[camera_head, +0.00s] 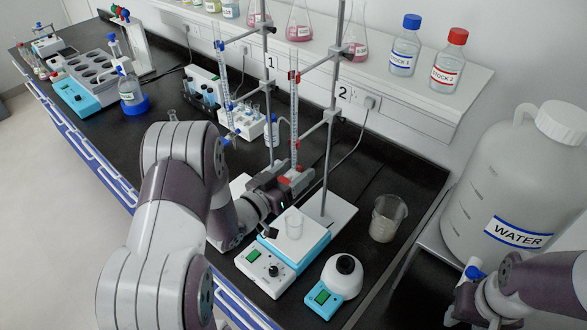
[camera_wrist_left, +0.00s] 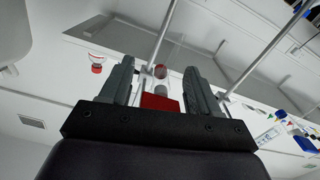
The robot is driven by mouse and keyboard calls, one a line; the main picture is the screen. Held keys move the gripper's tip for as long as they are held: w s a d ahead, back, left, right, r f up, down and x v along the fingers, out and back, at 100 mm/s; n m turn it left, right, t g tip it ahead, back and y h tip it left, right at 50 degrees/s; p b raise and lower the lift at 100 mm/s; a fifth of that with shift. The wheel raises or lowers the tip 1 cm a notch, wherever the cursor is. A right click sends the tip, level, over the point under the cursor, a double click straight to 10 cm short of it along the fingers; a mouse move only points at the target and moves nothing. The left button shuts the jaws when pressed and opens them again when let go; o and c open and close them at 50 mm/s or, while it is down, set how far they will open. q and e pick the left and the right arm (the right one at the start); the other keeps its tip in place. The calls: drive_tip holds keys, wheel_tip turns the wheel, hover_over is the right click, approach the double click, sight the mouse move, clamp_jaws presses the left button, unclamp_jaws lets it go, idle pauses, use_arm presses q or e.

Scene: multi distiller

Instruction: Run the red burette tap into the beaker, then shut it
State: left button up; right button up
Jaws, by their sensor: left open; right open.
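The red-marked burette (camera_head: 294,110) stands clamped upright on a stand, with its red tap (camera_head: 293,173) at its lower end. My left gripper (camera_head: 280,187) is at this tap. In the left wrist view the red tap (camera_wrist_left: 160,103) shows between the open fingers of my left gripper (camera_wrist_left: 160,85); I cannot tell whether they touch it. My right gripper (camera_head: 468,305) is open at the lower right, near the water container's blue tap (camera_head: 475,272).
A second, blue-marked burette (camera_head: 222,85) hangs to the left. A larger beaker (camera_head: 387,218) and a small blue-based mixer (camera_head: 338,280) stand right of the stirrer. The water container (camera_head: 515,180) fills the right side. Support rods (camera_head: 328,150) rise close to my left gripper.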

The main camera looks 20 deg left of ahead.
use_arm(q)
drive_tip(key=shift+w+a+f, duration=0.1)
drive_tip(key=shift+a, duration=0.15)
drive_tip(key=shift+d, duration=0.2)
drive_tip(key=c, duration=1)
